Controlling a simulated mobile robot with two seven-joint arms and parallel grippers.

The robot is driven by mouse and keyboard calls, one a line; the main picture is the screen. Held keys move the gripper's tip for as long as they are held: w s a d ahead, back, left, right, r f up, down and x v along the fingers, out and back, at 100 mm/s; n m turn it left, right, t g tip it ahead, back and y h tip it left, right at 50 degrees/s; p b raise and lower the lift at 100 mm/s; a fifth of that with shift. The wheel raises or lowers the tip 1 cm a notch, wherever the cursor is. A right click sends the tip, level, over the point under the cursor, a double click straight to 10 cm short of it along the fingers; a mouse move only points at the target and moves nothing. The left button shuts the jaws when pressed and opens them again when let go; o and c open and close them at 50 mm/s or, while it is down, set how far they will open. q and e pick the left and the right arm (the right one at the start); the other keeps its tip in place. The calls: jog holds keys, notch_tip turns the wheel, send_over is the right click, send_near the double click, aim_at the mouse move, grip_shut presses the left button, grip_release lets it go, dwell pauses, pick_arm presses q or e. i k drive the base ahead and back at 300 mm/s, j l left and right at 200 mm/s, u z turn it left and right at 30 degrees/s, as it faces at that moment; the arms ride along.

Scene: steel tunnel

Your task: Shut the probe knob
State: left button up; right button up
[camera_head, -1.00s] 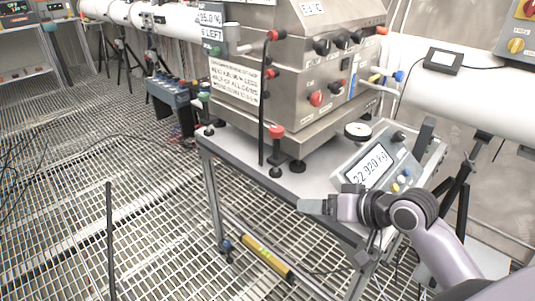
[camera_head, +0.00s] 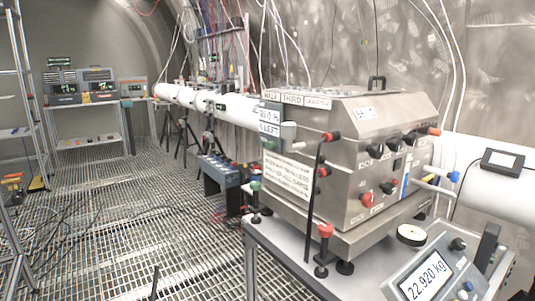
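A steel box-shaped apparatus (camera_head: 345,160) stands on the table at the right. Its front face carries a red knob (camera_head: 367,199), a black knob (camera_head: 387,187) beside it, and a row of black knobs (camera_head: 375,150) above. Red-tipped fittings (camera_head: 333,137) stick out at its left side. A blue-ended handle (camera_head: 454,177) and an orange-ended one (camera_head: 434,131) stick out at the right. The knob labels are too small to read, so I cannot tell which is the probe knob. Neither of my grippers is in view.
A scale display (camera_head: 425,279) reading 22.920 kg and a round dial (camera_head: 411,235) sit on the table (camera_head: 290,262) before the apparatus. A black rod (camera_head: 314,205) stands at its left corner. A white pipe (camera_head: 225,104) runs behind. Open grating floor (camera_head: 130,210) lies left.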

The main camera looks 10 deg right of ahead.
aim_at(410, 139)
jog(key=z, duration=1.3)
jog(key=i+l+z, duration=0.15)
jog(key=l+z, duration=0.2)
